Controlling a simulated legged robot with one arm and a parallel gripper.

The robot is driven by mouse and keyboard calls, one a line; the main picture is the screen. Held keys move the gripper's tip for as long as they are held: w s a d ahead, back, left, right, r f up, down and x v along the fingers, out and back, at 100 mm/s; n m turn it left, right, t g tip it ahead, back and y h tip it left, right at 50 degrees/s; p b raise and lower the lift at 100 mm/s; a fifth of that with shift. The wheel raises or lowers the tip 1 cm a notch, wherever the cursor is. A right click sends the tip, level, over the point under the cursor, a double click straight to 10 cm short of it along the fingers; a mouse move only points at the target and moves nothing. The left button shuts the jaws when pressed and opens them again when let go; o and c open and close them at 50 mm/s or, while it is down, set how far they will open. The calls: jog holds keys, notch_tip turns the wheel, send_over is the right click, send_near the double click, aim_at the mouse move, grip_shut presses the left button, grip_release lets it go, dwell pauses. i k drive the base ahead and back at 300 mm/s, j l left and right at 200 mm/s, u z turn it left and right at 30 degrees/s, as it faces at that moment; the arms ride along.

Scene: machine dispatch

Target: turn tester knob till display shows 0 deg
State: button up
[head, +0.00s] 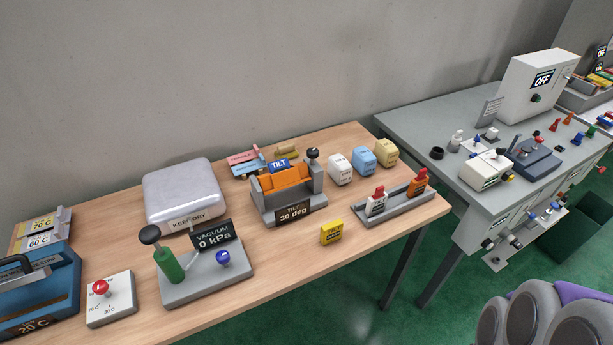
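The tilt tester (318,178) stands on the wooden table. It is a grey unit with an orange ribbed cradle (283,186) and a blue label reading TILT. A black round knob (313,153) sits on top of the grey post at the tester's right end. My gripper is not in view, and nothing touches the tester or its knob.
Left of the tester are a vacuum unit (205,281) with a black-topped green handle, and a silver KEEP DRY case (181,190). A yellow block (331,232) lies in front; a grey rack (396,208) stands right. A grey bench (411,127) adjoins at right.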

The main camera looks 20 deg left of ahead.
aim_at(312, 152)
jog(key=j+z, duration=0.1)
jog(key=j, duration=1.2)
jog(key=i, duration=0.05)
